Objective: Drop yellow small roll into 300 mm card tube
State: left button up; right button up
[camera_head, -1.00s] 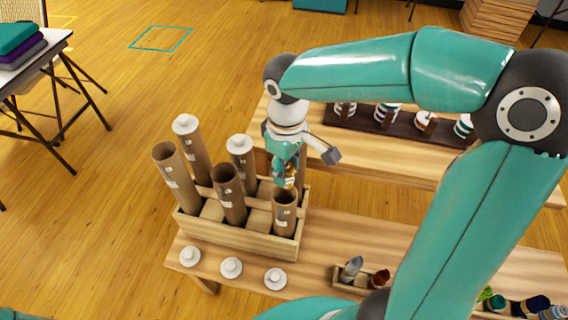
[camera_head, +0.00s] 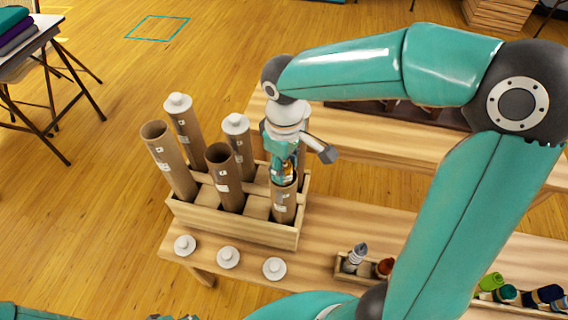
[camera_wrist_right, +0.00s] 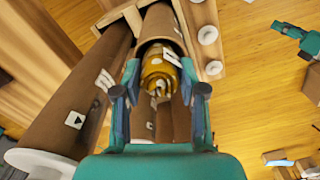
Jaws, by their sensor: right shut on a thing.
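My right gripper (camera_head: 284,170) points down at the mouth of the shortest open card tube (camera_head: 284,205), at the front right of the wooden rack. It is shut on the yellow small roll (camera_head: 288,170), partly hidden by the fingers. In the right wrist view the yellow roll (camera_wrist_right: 159,70) sits between the fingertips (camera_wrist_right: 160,92), within or just over the tube's open end (camera_wrist_right: 160,45). The tube's length label is too small to read. My left gripper (camera_wrist_right: 306,42) seems to show at the right wrist view's upper right; its jaws are unclear.
The rack (camera_head: 235,228) holds two taller open tubes (camera_head: 170,160) (camera_head: 225,178) and white-capped tubes (camera_head: 184,125) (camera_head: 239,145) behind. Loose white caps (camera_head: 228,257) lie along the table's front. A small wooden tray (camera_head: 350,272) and several coloured rolls (camera_head: 507,294) are at right.

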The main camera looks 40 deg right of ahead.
jog(key=o, duration=1)
jog(key=shift+r, duration=0.15)
notch_tip(320, 180, up, 12)
jog(key=shift+f, duration=0.2)
